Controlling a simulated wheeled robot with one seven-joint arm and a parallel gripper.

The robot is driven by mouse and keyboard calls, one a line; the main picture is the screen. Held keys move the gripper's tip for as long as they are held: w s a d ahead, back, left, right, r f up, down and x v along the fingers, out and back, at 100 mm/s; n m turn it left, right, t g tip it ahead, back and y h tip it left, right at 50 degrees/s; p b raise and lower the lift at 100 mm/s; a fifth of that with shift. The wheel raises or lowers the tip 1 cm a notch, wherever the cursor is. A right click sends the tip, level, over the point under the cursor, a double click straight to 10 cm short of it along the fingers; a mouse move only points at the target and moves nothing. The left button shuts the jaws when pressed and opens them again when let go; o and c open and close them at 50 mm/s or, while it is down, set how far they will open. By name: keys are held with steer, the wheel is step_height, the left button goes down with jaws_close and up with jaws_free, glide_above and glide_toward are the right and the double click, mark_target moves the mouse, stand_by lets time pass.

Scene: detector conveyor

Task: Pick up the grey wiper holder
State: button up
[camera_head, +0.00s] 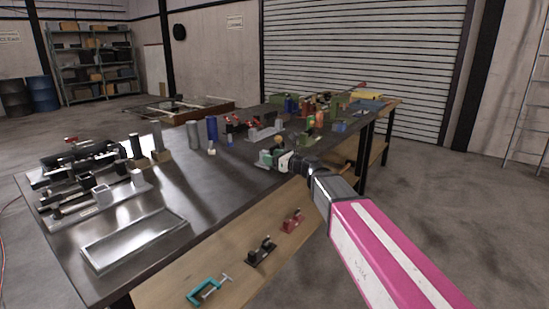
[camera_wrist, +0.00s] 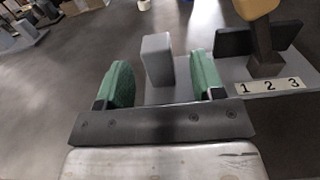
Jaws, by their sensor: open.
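A plain grey upright block (camera_wrist: 157,58), which looks like the grey wiper holder, stands between the two green fingers in the wrist view. It rises from a light grey base (camera_wrist: 228,72), and its lower part is partly hidden by my gripper. My gripper (camera_wrist: 156,82) is open, with a finger on each side of the block and a visible gap to each. In the head view my gripper (camera_head: 272,158) is low over the right side of the dark bench; I cannot make out the block there.
A white label with 1 2 3 (camera_wrist: 270,87), a dark plate and a post with a tan top (camera_wrist: 262,40) stand close to the right finger. The dark bench (camera_head: 230,180) holds several fixtures, cylinders and a metal tray (camera_head: 135,240). Bare bench lies left of my gripper.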

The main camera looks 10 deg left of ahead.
steer(key=x, duration=0.4)
steer(key=shift+a, duration=0.35)
steer(key=shift+c, duration=0.3)
jaws_close()
steer(key=shift+r, duration=0.1)
